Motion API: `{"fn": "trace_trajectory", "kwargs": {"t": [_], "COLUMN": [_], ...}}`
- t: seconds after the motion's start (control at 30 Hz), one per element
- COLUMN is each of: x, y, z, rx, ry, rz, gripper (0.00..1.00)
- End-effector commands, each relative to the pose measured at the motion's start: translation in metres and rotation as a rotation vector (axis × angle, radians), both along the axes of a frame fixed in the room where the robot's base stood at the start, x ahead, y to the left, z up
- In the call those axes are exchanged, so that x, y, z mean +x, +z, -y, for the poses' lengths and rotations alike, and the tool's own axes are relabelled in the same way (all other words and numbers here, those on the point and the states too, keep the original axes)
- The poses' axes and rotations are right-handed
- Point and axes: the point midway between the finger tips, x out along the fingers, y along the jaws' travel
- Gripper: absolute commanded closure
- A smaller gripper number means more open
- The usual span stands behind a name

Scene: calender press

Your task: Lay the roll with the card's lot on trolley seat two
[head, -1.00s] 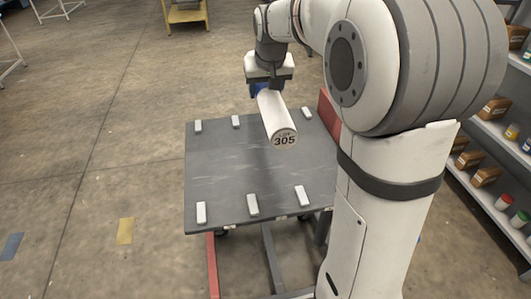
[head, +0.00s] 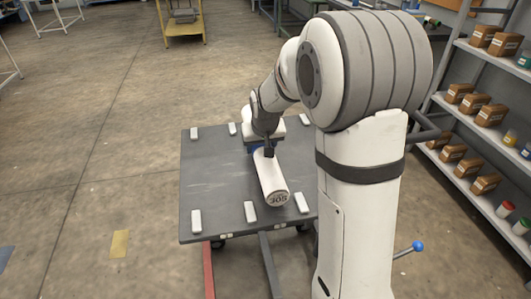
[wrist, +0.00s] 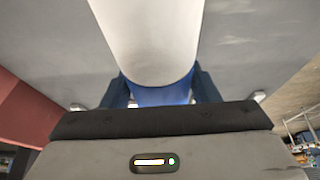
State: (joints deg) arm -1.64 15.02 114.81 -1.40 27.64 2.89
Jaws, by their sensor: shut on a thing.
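A white roll (head: 270,176) with a round end label, which seems to read 305, is held low over the grey trolley top (head: 212,180). My gripper (head: 264,150) is shut on its far end. In the wrist view the roll (wrist: 150,40) runs away from my gripper (wrist: 160,92), with a blue part between the dark blue fingers. White blocks line the trolley's near and far edges. The roll's near end is between the middle near block (head: 250,212) and the right near block (head: 301,203). I cannot tell whether it touches the top. No card is visible.
The left near block (head: 196,220) and left far block (head: 195,133) bound a bare left part of the trolley top. Shelves with brown boxes (head: 490,115) stand at right. A yellow stand (head: 184,28) is at the back. Floor left of the trolley is mostly clear.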

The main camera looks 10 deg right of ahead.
Motion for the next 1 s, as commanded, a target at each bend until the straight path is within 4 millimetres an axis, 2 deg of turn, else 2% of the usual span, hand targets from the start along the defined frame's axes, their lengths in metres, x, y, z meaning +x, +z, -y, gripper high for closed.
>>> {"fn": "trace_trajectory", "kwargs": {"t": [0.1, 0.2, 0.53, 0.57, 0.8, 1.0], "x": [0.000, 0.000, 0.000, 0.000, 0.000, 0.000], "y": [-0.019, -0.027, -0.031, -0.032, -0.030, -0.030], "z": [0.000, 0.000, -0.001, -0.001, -0.001, -0.001], "rx": [0.000, 0.000, 0.000, 0.000, 0.001, 0.001], "ry": [0.000, 0.000, 0.001, 0.001, 0.001, 0.001], "rz": [-0.003, -0.001, 0.001, -0.001, -0.001, -0.001], "gripper": [0.81, 0.81, 0.81, 0.45, 0.25, 0.24]}}
